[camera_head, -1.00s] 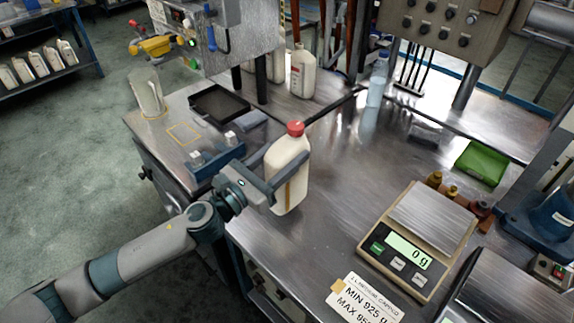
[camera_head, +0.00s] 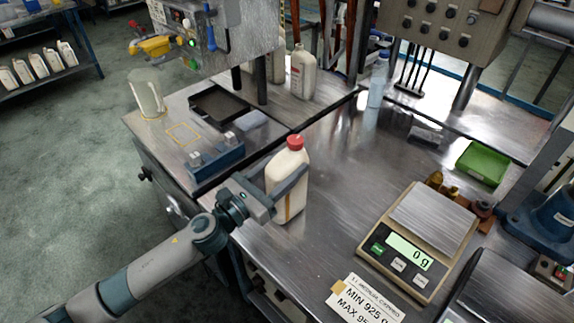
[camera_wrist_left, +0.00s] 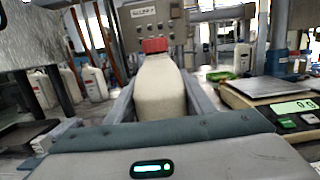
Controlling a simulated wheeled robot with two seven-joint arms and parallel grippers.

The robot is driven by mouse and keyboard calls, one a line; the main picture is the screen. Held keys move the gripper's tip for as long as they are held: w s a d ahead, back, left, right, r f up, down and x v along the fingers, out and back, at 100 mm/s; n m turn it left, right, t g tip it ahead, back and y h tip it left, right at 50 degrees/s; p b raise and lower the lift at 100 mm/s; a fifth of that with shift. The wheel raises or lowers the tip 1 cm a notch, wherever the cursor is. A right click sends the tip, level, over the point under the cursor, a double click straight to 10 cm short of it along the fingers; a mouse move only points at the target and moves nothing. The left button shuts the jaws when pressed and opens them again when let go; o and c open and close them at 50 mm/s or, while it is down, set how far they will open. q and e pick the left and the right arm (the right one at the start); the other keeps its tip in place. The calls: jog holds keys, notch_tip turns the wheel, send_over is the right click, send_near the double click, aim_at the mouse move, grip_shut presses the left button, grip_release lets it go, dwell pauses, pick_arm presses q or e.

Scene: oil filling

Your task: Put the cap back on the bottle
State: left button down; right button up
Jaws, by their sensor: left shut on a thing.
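A cream bottle (camera_head: 287,170) with a red cap (camera_head: 295,142) on its top stands upright near the front left edge of the steel table. My left gripper (camera_head: 284,182) is shut on the bottle's body, with one finger on either side. In the left wrist view the bottle (camera_wrist_left: 159,95) fills the space between the fingers and the red cap (camera_wrist_left: 154,45) shows on its top. I cannot tell whether the cap is tight, or whether the bottle's base touches the table. My right gripper is not in view.
A scale (camera_head: 417,240) reading 0 g stands to the right, with a label card (camera_head: 362,300) in front. A blue fixture (camera_head: 216,160) and a black tray (camera_head: 220,103) lie to the left. A green bin (camera_head: 482,163) is at the right. The table between bottle and scale is clear.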

pick_arm(q)
jog(key=shift+r, duration=0.1)
jog(key=c, duration=1.2)
grip_release()
jog(key=shift+f, duration=0.2)
jog(key=o, duration=0.4)
jog(key=shift+c, duration=0.2)
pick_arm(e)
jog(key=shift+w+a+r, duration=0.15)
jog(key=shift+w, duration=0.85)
